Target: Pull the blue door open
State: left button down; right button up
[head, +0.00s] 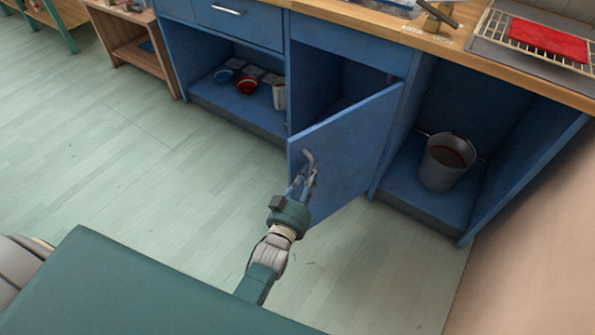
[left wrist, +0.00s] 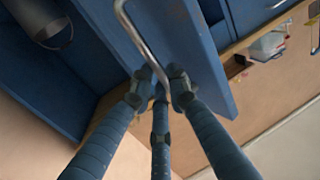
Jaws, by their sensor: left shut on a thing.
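The blue door (head: 352,143) stands partly open in the head view, swung out from the blue cabinet with its hinge side at the right. Its metal handle (head: 309,160) is near the free left edge. My left gripper (head: 304,178) is at the handle, its fingers shut on it. In the left wrist view the fingers (left wrist: 158,88) close around the lower end of the curved handle (left wrist: 136,32), and the door (left wrist: 190,50) is behind it. The inside of the cabinet is partly hidden by the door. My right gripper is not in view.
An open bay at the right holds a grey bucket (head: 446,162). The left bay holds a red bowl (head: 247,85), a blue bowl (head: 223,76) and a white cup (head: 279,95). A red cloth (head: 548,40) lies on a rack on the worktop. The floor (head: 120,150) left of the door is clear.

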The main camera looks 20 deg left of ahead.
pick_arm(q)
jog(key=shift+w+d+r, duration=0.15)
jog(key=shift+d+r, duration=0.05)
jog(key=shift+d, duration=0.25)
jog(key=shift+w+d+r, duration=0.1)
jog(key=shift+d+r, duration=0.05)
jog(key=shift+d, duration=0.3)
jog(key=c, duration=1.7)
grip_release()
jog(key=shift+w+d+f, duration=0.1)
jog(key=shift+w, duration=0.1)
jog(key=shift+o, duration=0.2)
jog(key=shift+w+f, duration=0.15)
jog(key=shift+f, duration=0.05)
jog(key=s, duration=1.2)
jog(key=shift+s+a, duration=0.2)
jog(key=shift+a, duration=0.1)
jog(key=shift+c, duration=0.3)
